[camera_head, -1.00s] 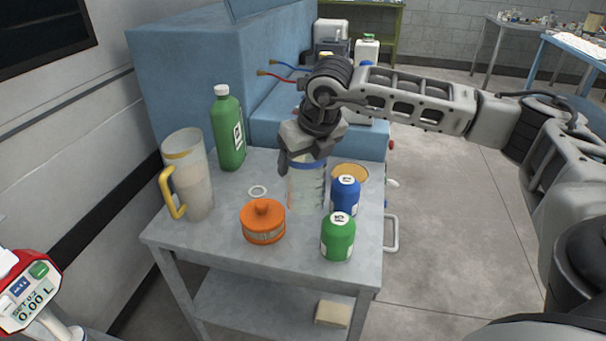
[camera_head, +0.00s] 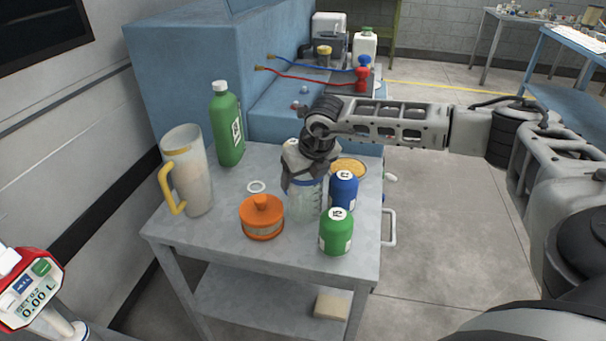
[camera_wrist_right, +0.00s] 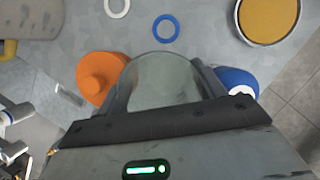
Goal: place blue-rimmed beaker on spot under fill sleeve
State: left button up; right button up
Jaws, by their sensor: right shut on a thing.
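The blue-rimmed beaker (camera_head: 304,204) is clear, with a blue band near its top, and stands roughly upright at the middle of the grey cart. My right gripper (camera_head: 304,184) comes from above and is shut on it; the fingers hide much of its upper part. In the right wrist view the clear round beaker (camera_wrist_right: 163,82) fills the gap between the right gripper's fingers (camera_wrist_right: 165,95). I cannot tell whether its base touches the cart top. My left gripper is out of view. I cannot make out the fill sleeve or the spot under it.
Close around are an orange lidded pot (camera_head: 262,218), green can (camera_head: 336,232), blue can (camera_head: 343,192) and tan-topped round container (camera_head: 349,167). A jug (camera_head: 189,170), green bottle (camera_head: 226,125) and white ring (camera_head: 257,187) stand left. A blue ring (camera_wrist_right: 166,28) lies behind. A red meter (camera_head: 30,287) is lower left.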

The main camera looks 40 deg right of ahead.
jog(key=o, duration=1.3)
jog(key=shift+f, duration=0.1)
jog(key=shift+c, duration=0.2)
